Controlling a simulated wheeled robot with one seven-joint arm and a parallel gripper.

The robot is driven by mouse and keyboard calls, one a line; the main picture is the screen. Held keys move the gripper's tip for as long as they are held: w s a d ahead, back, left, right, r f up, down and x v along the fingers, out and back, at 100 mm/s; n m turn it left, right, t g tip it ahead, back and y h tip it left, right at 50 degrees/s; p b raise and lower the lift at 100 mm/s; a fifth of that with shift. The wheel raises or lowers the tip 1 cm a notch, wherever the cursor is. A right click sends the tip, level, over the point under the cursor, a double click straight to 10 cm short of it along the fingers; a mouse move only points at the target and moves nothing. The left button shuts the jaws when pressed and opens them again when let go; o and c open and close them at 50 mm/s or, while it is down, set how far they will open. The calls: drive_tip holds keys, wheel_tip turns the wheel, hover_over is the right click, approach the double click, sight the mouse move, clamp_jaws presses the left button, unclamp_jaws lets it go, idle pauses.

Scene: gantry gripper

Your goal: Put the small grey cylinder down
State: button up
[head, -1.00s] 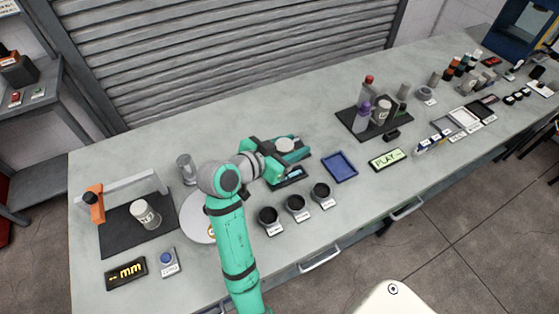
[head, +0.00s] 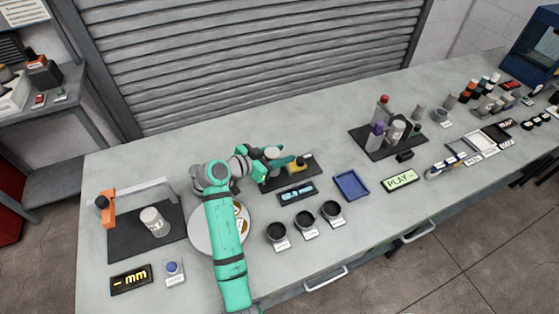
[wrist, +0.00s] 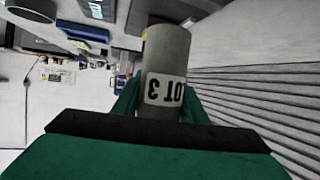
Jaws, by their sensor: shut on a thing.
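My gripper (head: 280,160) is over the left part of a small dark mat (head: 309,168), behind a blue-lit display. It is shut on a grey cylinder (wrist: 165,60), which carries a white label reading "LOT 3" in the wrist view. The cylinder's pale top (head: 272,152) shows between the fingers in the head view. I cannot tell whether its base touches the mat. A small yellow-and-dark thing (head: 298,165) is on the mat, just right of the fingers.
The lit display (head: 297,192), several black cups (head: 304,222) and a blue tray (head: 351,184) are in front. The bench behind my gripper is clear.

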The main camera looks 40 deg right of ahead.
drive_tip(key=shift+w+f, duration=0.4)
drive_tip(key=shift+f, duration=1.55)
drive_tip(key=o, duration=1.4)
drive_tip(key=shift+f, duration=0.15)
drive_tip(key=v, duration=1.2)
drive_tip(key=shift+r, duration=0.2)
